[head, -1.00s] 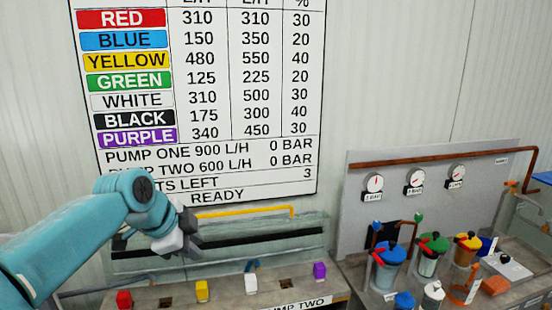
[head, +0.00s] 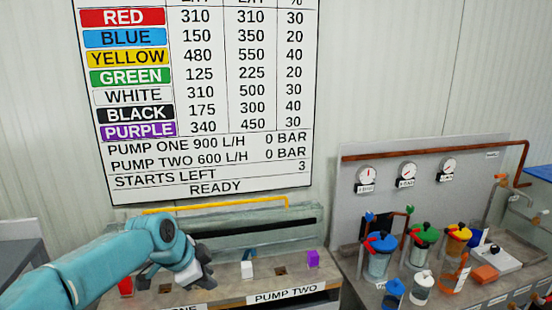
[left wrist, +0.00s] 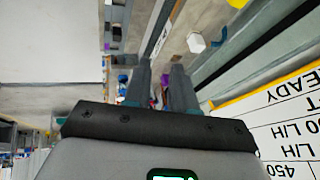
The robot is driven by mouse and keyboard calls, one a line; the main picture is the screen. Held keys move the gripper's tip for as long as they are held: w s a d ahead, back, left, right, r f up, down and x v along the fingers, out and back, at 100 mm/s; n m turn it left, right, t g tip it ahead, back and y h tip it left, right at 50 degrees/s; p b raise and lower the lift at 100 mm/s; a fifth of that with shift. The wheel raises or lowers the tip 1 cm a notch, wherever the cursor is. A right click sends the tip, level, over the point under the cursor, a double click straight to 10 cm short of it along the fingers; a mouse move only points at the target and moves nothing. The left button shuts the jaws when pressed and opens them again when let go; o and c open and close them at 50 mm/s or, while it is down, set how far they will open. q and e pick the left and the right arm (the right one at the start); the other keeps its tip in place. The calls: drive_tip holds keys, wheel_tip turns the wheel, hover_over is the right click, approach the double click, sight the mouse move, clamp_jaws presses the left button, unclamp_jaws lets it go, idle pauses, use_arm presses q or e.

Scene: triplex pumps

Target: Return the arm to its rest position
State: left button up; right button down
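My left arm (head: 105,265) is teal and reaches in from the left in the head view. Its grey gripper (head: 207,270) is over the bench labelled PUMP TWO, near the front of the board. In the left wrist view the two fingers of my left gripper (left wrist: 161,85) stand apart with a gap between them, and nothing is held in it. My right gripper is in neither view.
The bench (head: 335,285) carries a white block (head: 247,269), a purple block (head: 313,258) and a red block (head: 125,286). At right, a gauge panel (head: 430,155) stands behind colored-lid jars (head: 380,258). A wall chart (head: 250,150) reads READY.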

use_arm(q)
drive_tip(key=s+d+f+n+g+b, duration=0.1)
drive_tip(key=s+f+n, duration=0.45)
drive_tip(key=f, duration=0.95)
drive_tip(key=s+d+f+n+g+b, duration=0.1)
drive_tip(key=s+d+f+n+g, duration=0.15)
drive_tip(key=s+f, duration=0.9)
drive_tip(key=s+f+n+g, duration=0.1)
drive_tip(key=s+f+n, duration=0.6)
drive_tip(key=s+f, duration=0.4)
drive_tip(key=s, duration=0.5)
drive_tip(key=shift+d+f+n+h, duration=0.15)
drive_tip(key=shift+d+n+h, duration=0.15)
drive_tip(key=shift+d+n, duration=0.1)
drive_tip(key=shift+s, duration=0.1)
